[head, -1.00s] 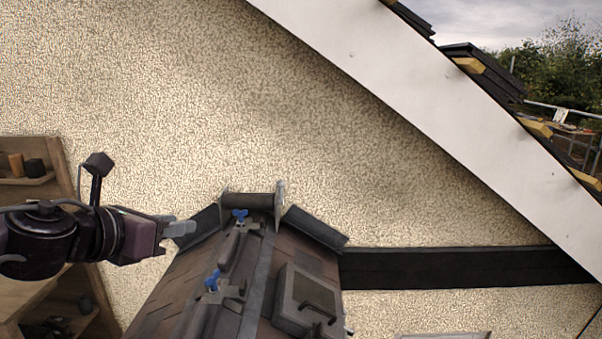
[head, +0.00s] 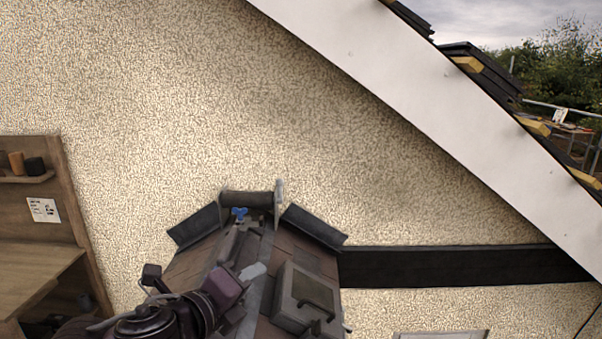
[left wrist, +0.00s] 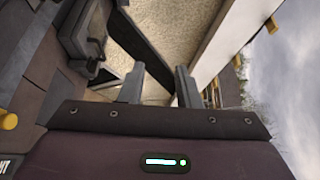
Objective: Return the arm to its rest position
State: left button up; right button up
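My left arm comes in from the bottom of the head view, left of centre. Its purple left gripper (head: 252,271) is over the small tiled roof (head: 190,262), pointing up and to the right. In the left wrist view the two grey fingers (left wrist: 160,86) stand apart with nothing between them. The gripper and arm hide part of the roof's ridge line and the nearer blue-handled clamp. The far blue-handled clamp (head: 240,213) is still visible near the ridge tile (head: 248,199). My right gripper is not in view.
A grey framed hatch with a handle (head: 306,298) sits on the roof just right of the gripper. A wooden shelf unit (head: 40,220) stands at the left. A dark beam (head: 460,267) runs along the pebbled wall (head: 200,100). The space above the roof is clear.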

pick_arm(q)
jog(key=s+a+f+n+g+y, duration=0.2)
jog(key=s+a+f+n+g, duration=0.1)
jog(key=s+f+n, duration=0.5)
jog(key=s+a+f+n+g+y, duration=0.2)
jog(key=s+a+f+n+g, duration=0.3)
jog(key=f+n, duration=0.5)
jog(key=s+a+f+n+g+y, duration=0.2)
jog(key=s+f+n, duration=0.6)
jog(key=f+n, duration=0.15)
notch_tip(320, 180, down, 36)
jog(key=s+g+b, duration=0.1)
jog(key=b, duration=0.9)
jog(key=s+a+f+b, duration=0.1)
jog(key=s+f+b, duration=0.2)
jog(key=s+f, duration=0.4)
jog(key=s+a+f+g+b, duration=0.1)
jog(key=s+f+b, duration=0.2)
jog(key=f, duration=1)
jog(key=s+a+f+b, duration=0.2)
jog(key=s+f+b, duration=0.1)
jog(key=s+f, duration=0.7)
jog(key=shift+s+m+y, duration=0.3)
jog(key=shift+m, duration=0.15)
